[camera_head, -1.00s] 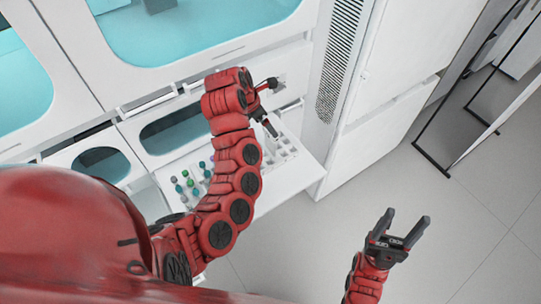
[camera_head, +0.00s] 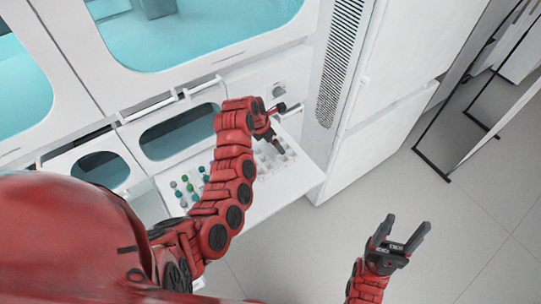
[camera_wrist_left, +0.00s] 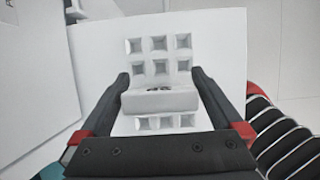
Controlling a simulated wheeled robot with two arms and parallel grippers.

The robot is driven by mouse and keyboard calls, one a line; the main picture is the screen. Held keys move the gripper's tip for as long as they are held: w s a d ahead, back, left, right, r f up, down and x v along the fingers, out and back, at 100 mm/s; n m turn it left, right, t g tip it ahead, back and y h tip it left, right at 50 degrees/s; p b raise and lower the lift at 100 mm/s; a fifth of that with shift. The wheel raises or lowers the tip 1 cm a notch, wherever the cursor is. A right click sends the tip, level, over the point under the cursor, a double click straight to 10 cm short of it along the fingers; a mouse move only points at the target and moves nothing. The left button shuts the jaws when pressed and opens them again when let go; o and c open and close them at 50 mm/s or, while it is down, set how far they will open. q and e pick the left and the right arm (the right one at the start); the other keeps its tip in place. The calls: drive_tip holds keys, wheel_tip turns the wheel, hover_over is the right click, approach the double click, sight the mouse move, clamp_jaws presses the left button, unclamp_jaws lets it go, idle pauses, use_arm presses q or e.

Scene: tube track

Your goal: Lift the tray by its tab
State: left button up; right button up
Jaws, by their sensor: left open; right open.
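The white tray (camera_head: 268,166) with square wells sits on the white shelf, partly hidden by my left gripper (camera_head: 278,127). In the left wrist view the tray (camera_wrist_left: 170,56) shows rows of empty wells. A raised white block, apparently the tab (camera_wrist_left: 160,101), stands across its middle with small dark marks on top. My left gripper (camera_wrist_left: 160,77) is open above the tray, with one finger on each side of the block; I cannot tell whether they touch it. My right gripper (camera_head: 400,232) is open and empty over the floor at the lower right.
Several tubes with green and grey caps (camera_head: 184,187) stand on the shelf (camera_head: 301,184) to the left of the tray. A white cabinet front with windows rises behind the shelf. A tall white unit (camera_head: 375,135) stands to the right.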

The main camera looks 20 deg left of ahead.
use_arm(q)
drive_tip(key=c, duration=1.3)
